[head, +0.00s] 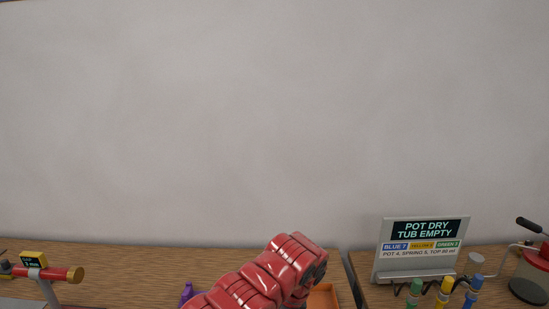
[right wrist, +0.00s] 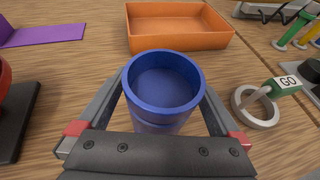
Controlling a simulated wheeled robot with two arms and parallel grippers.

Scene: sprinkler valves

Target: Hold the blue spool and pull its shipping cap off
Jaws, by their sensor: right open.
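In the right wrist view a blue, round, hollow piece with a thick rim (right wrist: 164,82) stands upright, open end up. A paler blue part shows below it, partly hidden by my gripper's palm. I cannot tell which part is the spool and which the shipping cap. My right gripper (right wrist: 163,92) is open, with one finger on each side of the blue piece; whether they touch it is unclear. In the head view the blue piece is not visible, and a red arm of mine covers the bottom middle. My left gripper does not show clearly in either view.
An orange tray (right wrist: 190,41) lies just beyond the blue piece. A sign (head: 424,246) stands at the back right.

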